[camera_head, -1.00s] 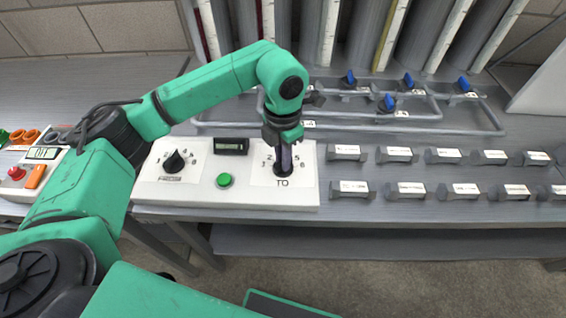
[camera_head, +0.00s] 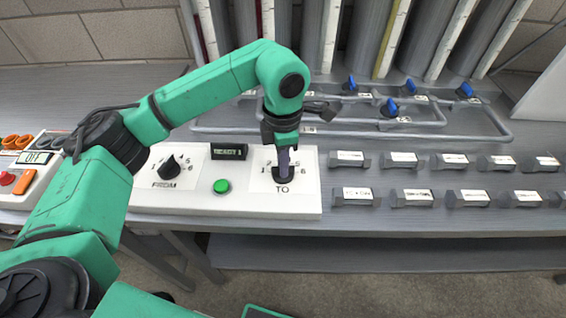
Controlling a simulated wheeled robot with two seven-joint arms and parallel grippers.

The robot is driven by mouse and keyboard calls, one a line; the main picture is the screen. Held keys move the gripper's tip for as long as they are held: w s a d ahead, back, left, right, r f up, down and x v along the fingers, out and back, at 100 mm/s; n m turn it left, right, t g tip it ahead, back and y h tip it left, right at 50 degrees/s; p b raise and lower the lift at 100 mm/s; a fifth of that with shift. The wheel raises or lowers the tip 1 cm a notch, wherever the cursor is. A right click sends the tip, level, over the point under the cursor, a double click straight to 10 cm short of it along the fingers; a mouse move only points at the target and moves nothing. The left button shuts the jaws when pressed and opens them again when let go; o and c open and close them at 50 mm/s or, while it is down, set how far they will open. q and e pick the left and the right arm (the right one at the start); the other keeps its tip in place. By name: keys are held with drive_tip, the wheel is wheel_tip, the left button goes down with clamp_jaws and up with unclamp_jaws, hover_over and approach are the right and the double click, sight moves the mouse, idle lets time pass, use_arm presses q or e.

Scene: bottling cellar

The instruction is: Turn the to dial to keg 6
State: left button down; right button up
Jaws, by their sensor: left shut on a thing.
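The TO dial (camera_head: 283,178) is a dark knob on the right part of a white control panel (camera_head: 240,207), with numbers printed around it. My left gripper (camera_head: 284,172) points straight down and is shut on the knob, hiding much of it, so its pointer direction cannot be told. The number 6 shows at the right of the dial. The FROM dial (camera_head: 170,168) is a black knob on the left of the same panel. Between the dials are a green button (camera_head: 221,186) and a small display (camera_head: 229,151) with lit green text, probably READY. My right gripper is not in view.
Two rows of dark labelled blocks (camera_head: 411,197) stand right of the panel. Behind are grey pipes (camera_head: 350,133) with blue valve handles (camera_head: 389,108) and tall grey cylinders. At the far left is another box with a red button (camera_head: 7,178) and a display reading OFF.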

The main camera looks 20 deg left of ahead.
use_arm(q)
drive_tip(key=shift+w+r, duration=0.15)
drive_tip(key=shift+r, duration=0.05)
drive_tip(key=c, duration=0.9)
unclamp_jaws()
drive_tip(key=shift+f, duration=0.1)
wheel_tip(320, 180, up, 15)
drive_tip(key=shift+f+p, duration=0.2)
drive_tip(key=shift+p, duration=0.4)
